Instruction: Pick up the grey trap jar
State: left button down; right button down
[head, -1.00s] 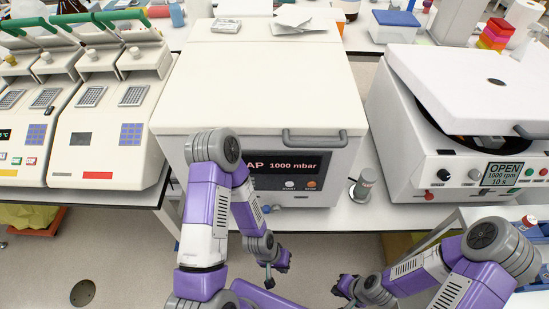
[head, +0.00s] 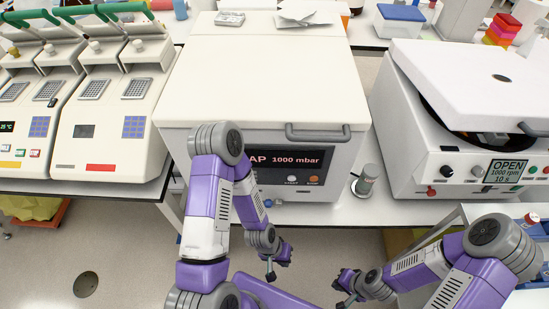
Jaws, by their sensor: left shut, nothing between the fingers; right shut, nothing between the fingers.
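A small grey jar with a lighter lid, which looks like the trap jar (head: 367,180), stands upright on the bench. It is between the white vacuum machine and the open white centrifuge, near the bench's front edge. My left gripper (head: 272,276) is shut and empty, below and to the left of the jar, in front of the bench edge. My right gripper (head: 343,297) is shut and empty, below the jar and in front of the bench. Both are apart from the jar.
The white machine (head: 265,75) with a "1000 mbar" display stands left of the jar. The centrifuge (head: 430,145) with its lid raised stands to the right. Thermal cyclers (head: 105,125) are at the far left. A lower side surface (head: 470,212) is at the right.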

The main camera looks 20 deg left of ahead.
aim_at(369, 175)
jog(key=u, duration=1.35)
jog(key=k, duration=1.2)
jog(key=z, duration=0.7)
jog(key=i, duration=1)
jog(key=u, duration=0.05)
